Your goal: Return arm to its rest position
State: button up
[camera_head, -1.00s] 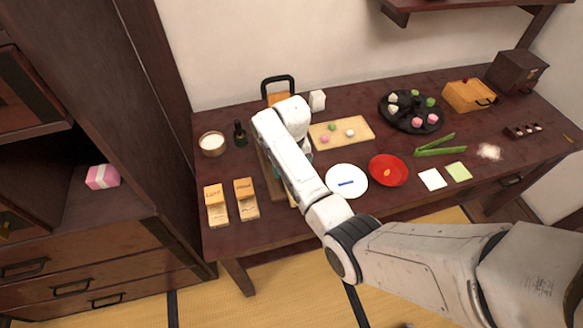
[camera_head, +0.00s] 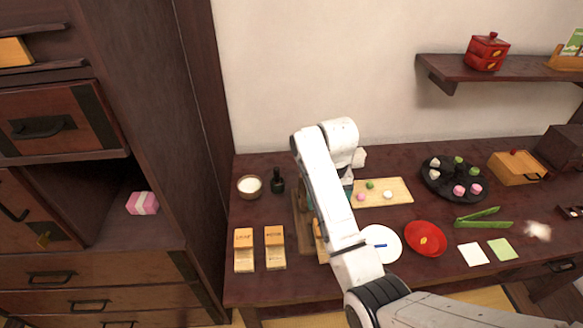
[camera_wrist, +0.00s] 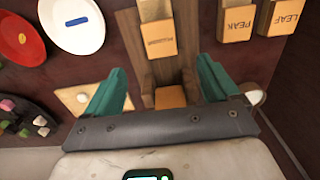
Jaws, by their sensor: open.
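My gripper (camera_wrist: 162,68) is open, with its two teal fingers apart and nothing held between them. In the wrist view it is over a dark wooden stand (camera_wrist: 187,62) on the table, with a small tan-topped wooden block (camera_wrist: 170,97) showing between the fingers. I cannot tell how far above these the fingertips are. In the head view my arm reaches across the table, and its white links hide most of the gripper and the stand.
The dark table (camera_head: 262,217) holds a white plate (camera_head: 392,259), a red bowl (camera_head: 425,239), a board of sweets (camera_head: 401,187) and a black round tray (camera_head: 438,188). A cabinet (camera_head: 150,262) is beside the table; a shelf (camera_head: 450,72) is above.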

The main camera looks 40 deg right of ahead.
jog(key=s+a+f+n, duration=0.2)
jog(key=s+a+f, duration=0.2)
jog(key=s, duration=0.2)
jog(key=s+a+f+n, duration=0.1)
jog(key=s+a+f, duration=0.35)
jog(key=s, duration=0.25)
jog(key=s+a+n, duration=0.1)
jog(key=s+a, duration=0.2)
jog(key=s, duration=0.3)
jog(key=s+a+r+n+t, duration=0.1)
jog(key=s+a+n, duration=0.1)
jog(key=s, duration=0.5)
jog(key=shift+s+a+r, duration=0.2)
jog(key=shift+a, duration=0.55)
